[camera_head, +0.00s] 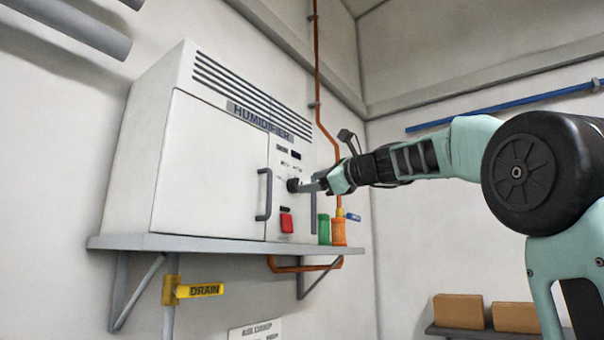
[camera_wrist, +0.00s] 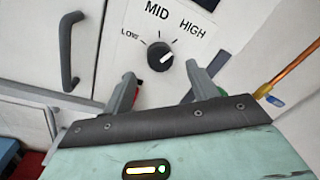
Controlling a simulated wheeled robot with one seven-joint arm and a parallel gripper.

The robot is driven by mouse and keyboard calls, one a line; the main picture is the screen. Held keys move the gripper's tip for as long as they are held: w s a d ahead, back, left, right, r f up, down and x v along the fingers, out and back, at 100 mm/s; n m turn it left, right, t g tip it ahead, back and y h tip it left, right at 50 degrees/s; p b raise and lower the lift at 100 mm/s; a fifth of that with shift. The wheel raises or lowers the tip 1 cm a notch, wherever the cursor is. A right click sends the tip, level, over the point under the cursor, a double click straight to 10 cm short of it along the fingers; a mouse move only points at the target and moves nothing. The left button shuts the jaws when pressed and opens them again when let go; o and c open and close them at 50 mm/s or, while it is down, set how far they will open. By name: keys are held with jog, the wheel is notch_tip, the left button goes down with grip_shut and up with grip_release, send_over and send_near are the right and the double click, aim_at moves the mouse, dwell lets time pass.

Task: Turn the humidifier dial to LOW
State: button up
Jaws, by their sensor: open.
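The white humidifier (camera_head: 205,165) stands on a grey wall shelf, its control panel at the right of its front. The black dial (camera_wrist: 160,56) sits below the printed words LOW, MID and HIGH in the wrist view; its pale pointer mark is on the right side, toward HIGH. In the head view the dial (camera_head: 292,184) is small, right at the fingertips. My gripper (camera_wrist: 162,88) is open and empty, its two grey fingers apart below the dial in the wrist view. My gripper (camera_head: 313,186) reaches the panel from the right in the head view. Contact cannot be told.
A red switch (camera_head: 286,222) is below the dial. A grey door handle (camera_head: 264,194) is left of the panel. Green (camera_head: 324,229) and orange (camera_head: 338,231) bottles stand at the shelf's right end (camera_head: 315,249). A copper pipe (camera_head: 317,70) runs down the wall. A yellow DRAIN handle (camera_head: 200,290) is below.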

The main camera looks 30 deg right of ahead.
aim_at(295, 185)
jog(key=p+x, duration=0.2)
jog(key=x, duration=0.2)
jog(key=shift+w+a, duration=0.1)
jog(key=shift+w, duration=0.15)
jog(key=c, duration=1)
